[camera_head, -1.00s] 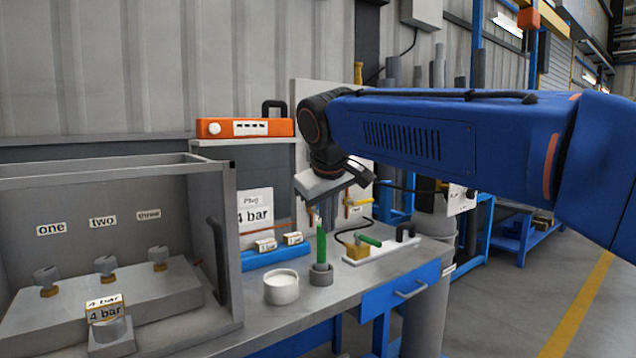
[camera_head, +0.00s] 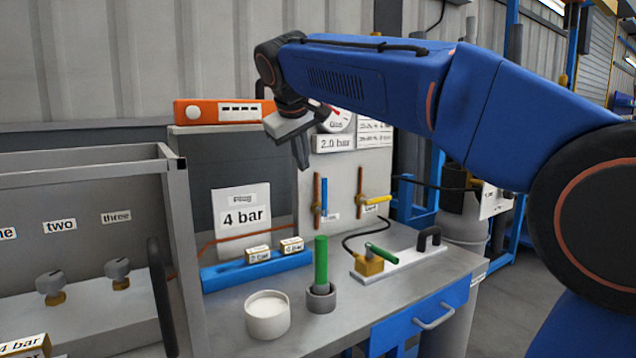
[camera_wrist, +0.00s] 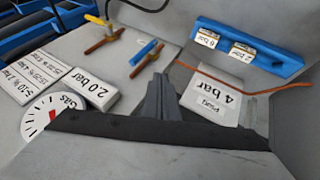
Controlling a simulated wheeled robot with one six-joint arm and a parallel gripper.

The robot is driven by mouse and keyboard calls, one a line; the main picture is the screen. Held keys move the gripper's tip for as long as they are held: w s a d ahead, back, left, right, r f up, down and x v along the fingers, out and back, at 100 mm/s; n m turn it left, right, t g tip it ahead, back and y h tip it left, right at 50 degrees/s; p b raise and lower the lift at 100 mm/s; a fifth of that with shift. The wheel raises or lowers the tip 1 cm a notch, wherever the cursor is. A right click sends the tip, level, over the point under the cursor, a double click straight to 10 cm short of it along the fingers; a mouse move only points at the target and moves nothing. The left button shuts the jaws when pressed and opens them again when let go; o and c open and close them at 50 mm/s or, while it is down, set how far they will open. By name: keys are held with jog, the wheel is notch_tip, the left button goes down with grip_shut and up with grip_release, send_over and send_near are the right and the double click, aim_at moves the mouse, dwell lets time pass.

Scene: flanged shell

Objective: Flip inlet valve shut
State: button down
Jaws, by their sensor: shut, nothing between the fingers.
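Two small valves sit on copper pipes on an upright grey panel. The left one has a blue handle (camera_head: 324,197) that lies along its pipe. The right one has a yellow handle (camera_head: 377,200) that sticks out across its pipe. The tags below them are too small to read, so I cannot tell which is the inlet. My gripper (camera_head: 303,162) is shut and empty, above and left of the blue handle, apart from it. In the wrist view, the fingers (camera_wrist: 160,88) point toward the panel's lower part, with the blue handle (camera_wrist: 143,52) and yellow handle (camera_wrist: 94,19) beyond.
A gauge (camera_wrist: 41,116) and a 2.0 bar sign (camera_head: 335,142) are on the panel. On the bench stand a 4 bar sign (camera_head: 241,213), a blue rail (camera_head: 256,270), a white-filled cup (camera_head: 267,315), a green rod (camera_head: 321,262) and a green-handled fitting (camera_head: 368,264). An open-fronted box (camera_head: 180,240) stands left.

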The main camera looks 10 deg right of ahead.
aim_at(323, 188)
jog(key=w+d+f, duration=0.5)
jog(key=w+f, duration=0.2)
jog(key=f, duration=0.1)
jog(key=shift+w+d, duration=0.25)
jog(key=shift+d, duration=0.1)
jog(key=shift+d, duration=0.1)
dwell(0.4)
jog(key=shift+w+d+r+m+g+y, duration=0.15)
jog(key=shift+d+y, duration=0.25)
jog(key=shift+w+d+r+m+g+y, duration=0.1)
jog(key=shift+d+m+g+y, duration=0.05)
jog(key=shift+d+y, duration=0.25)
jog(key=w+d+f+m+g+y, duration=0.3)
jog(key=d+f+y, duration=0.4)
jog(key=d+y, duration=0.3)
jog(key=shift+w+d+y, duration=0.2)
jog(key=shift+d+y, duration=0.1)
jog(key=shift+y, duration=0.7)
